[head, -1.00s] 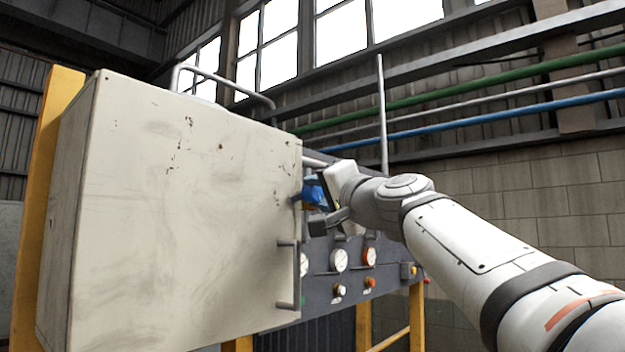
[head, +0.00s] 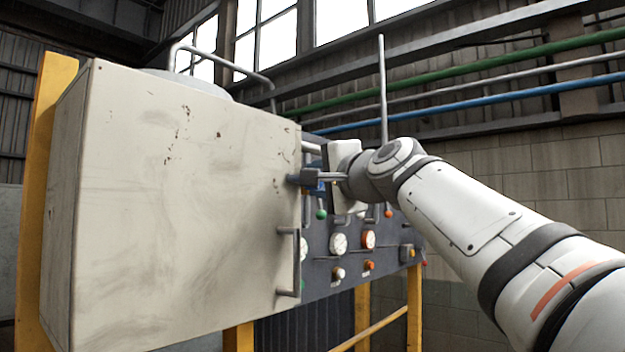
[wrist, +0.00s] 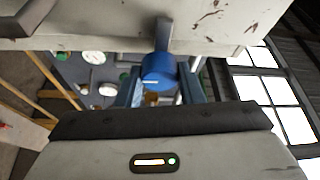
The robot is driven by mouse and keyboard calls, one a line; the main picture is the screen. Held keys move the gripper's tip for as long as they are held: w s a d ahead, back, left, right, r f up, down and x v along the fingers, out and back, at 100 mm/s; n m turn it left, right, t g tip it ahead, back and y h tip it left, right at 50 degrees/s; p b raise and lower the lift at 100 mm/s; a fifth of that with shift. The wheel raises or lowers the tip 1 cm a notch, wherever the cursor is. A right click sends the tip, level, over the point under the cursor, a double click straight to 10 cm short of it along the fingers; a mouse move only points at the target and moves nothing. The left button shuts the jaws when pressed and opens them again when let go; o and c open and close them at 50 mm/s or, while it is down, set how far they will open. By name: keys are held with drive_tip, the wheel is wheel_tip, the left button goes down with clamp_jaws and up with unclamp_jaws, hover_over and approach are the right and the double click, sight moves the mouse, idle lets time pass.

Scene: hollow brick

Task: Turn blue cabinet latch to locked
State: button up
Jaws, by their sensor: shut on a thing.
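The blue latch (wrist: 157,70) is a round blue knob on a grey stem at the edge of the pale cabinet (wrist: 100,25). A short white mark shows on its face. In the wrist view it sits between the two fingers of my gripper (wrist: 160,84), which is shut on it. In the head view my gripper (head: 314,179) is at the right edge of the worn cream cabinet (head: 185,190), and its fingers hide most of the latch. The cabinet door is closed against my view of its inside.
A grey handle (head: 290,262) sticks out low on the cabinet's right side. Behind stands a dark panel (head: 335,262) with gauges (head: 338,243) and knobs. A bent grey pipe (head: 225,68) passes above the cabinet. Open space lies to the right of the panel.

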drive_tip(key=shift+w+f, duration=0.1)
drive_tip(key=shift+f, duration=0.05)
drive_tip(key=o, duration=0.9)
drive_tip(key=shift+d, duration=0.25)
drive_tip(key=shift+o, duration=0.5)
drive_tip(key=shift+a, duration=0.15)
drive_tip(key=b+v, duration=0.3)
drive_tip(key=v, duration=0.5)
